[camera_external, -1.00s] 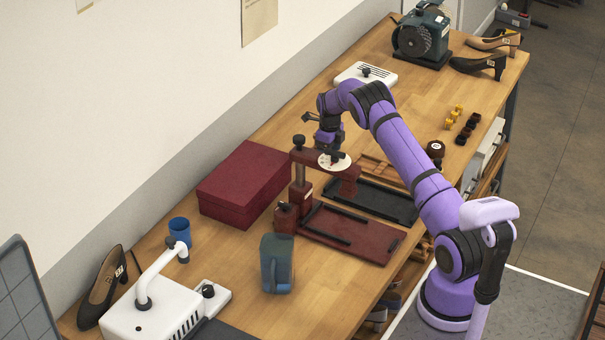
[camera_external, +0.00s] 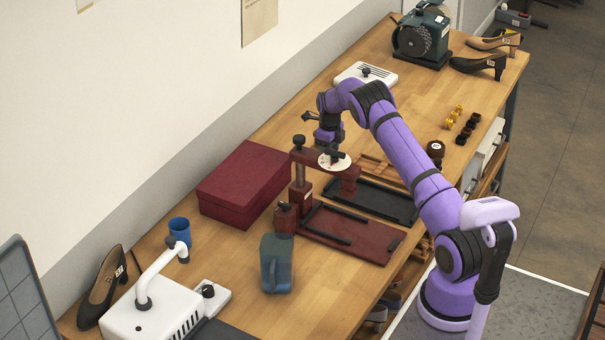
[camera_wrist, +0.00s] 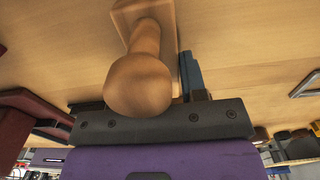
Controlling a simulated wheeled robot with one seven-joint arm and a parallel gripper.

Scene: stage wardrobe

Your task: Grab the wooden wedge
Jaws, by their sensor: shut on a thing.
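In the wrist view, a light wooden piece (camera_wrist: 140,84) with a round knob on a short neck and a flat block behind it fills the upper middle. I take it as the wooden wedge. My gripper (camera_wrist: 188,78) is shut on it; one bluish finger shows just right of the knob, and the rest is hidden. The wedge cannot be made out there.
A dark red tray (camera_external: 352,238) and a black tray (camera_external: 380,200) lie by the press. A red box (camera_external: 245,180) stands to its left and a blue-grey jug (camera_external: 277,265) in front. A white vented device (camera_external: 366,75) lies behind. The front table has clear patches.

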